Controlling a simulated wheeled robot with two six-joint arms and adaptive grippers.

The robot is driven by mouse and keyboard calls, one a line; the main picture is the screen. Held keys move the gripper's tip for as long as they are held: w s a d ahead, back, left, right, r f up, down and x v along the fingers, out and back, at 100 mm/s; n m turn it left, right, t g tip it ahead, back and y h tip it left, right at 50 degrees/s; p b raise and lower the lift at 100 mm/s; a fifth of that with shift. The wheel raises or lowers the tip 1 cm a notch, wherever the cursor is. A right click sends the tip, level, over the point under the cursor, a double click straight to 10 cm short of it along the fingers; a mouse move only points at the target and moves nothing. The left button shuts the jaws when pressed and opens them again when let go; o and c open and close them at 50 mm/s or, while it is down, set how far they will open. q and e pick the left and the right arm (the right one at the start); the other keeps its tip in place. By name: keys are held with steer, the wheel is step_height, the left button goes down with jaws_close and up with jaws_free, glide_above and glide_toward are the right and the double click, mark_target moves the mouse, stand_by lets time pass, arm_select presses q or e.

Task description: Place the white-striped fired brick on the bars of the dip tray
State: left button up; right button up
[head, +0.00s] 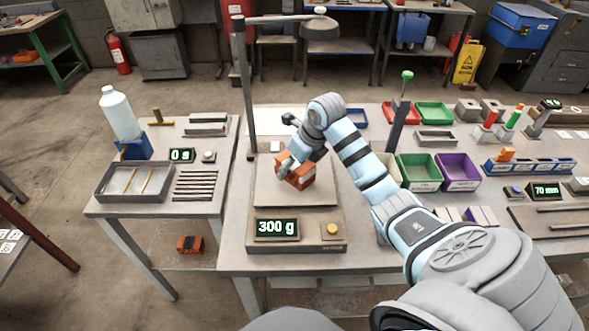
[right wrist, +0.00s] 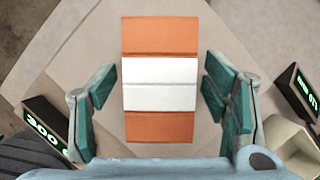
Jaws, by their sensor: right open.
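The white-striped fired brick (head: 301,179) sits on the scale plate (head: 268,193), whose display reads 300 g. In the right wrist view the brick (right wrist: 160,117) is orange with a broad white band across its middle. My right gripper (head: 293,167) is over the brick. In the wrist view its fingers (right wrist: 160,93) are open, one on each side of the brick with a gap to both sides. The dip tray (head: 108,193), a grey tray with two yellowish bars, stands on the left table. My left gripper is not in view.
A white bottle (head: 117,110) stands behind the dip tray. Dark rods (head: 196,185) and a 0 g display (head: 182,155) lie beside it. A lamp post (head: 245,90) rises behind the scale. Another brick (head: 189,244) lies on the lower shelf.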

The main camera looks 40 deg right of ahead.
steer(key=c, duration=1.5)
